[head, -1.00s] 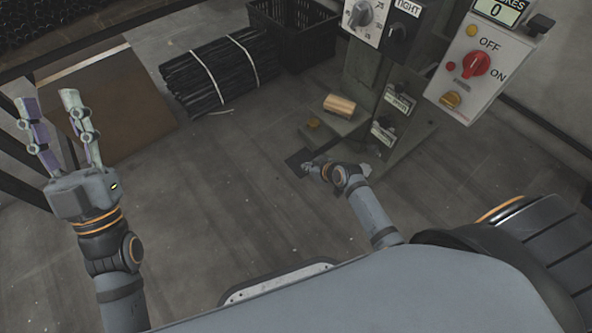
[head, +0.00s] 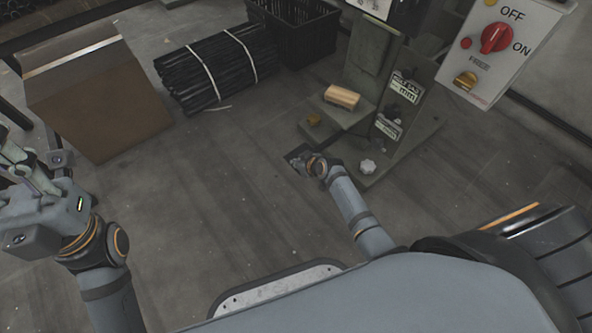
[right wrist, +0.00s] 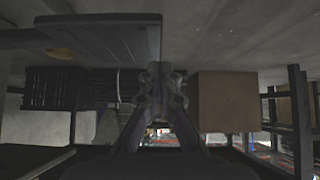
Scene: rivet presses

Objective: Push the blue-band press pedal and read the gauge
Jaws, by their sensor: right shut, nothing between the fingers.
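The press (head: 400,125) is a grey-green stand at the upper right; its top is cut off. No blue band or gauge face shows. That gripper is shut and empty, low at the plate; contact cannot be told. In the right wrist view, its closed fingers (right wrist: 160,84) are beside the dark plate (right wrist: 110,35). My left gripper (head: 22,172) is at the left edge, fingers apart and partly cut off, away from the press.
A control box (head: 497,50) with a red knob is at the upper right. A wooden block (head: 341,97) sits on the press's low ledge. A brown box (head: 100,100), a bundle of black rods (head: 205,75) and a black crate (head: 295,30) stand behind. The middle floor is clear.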

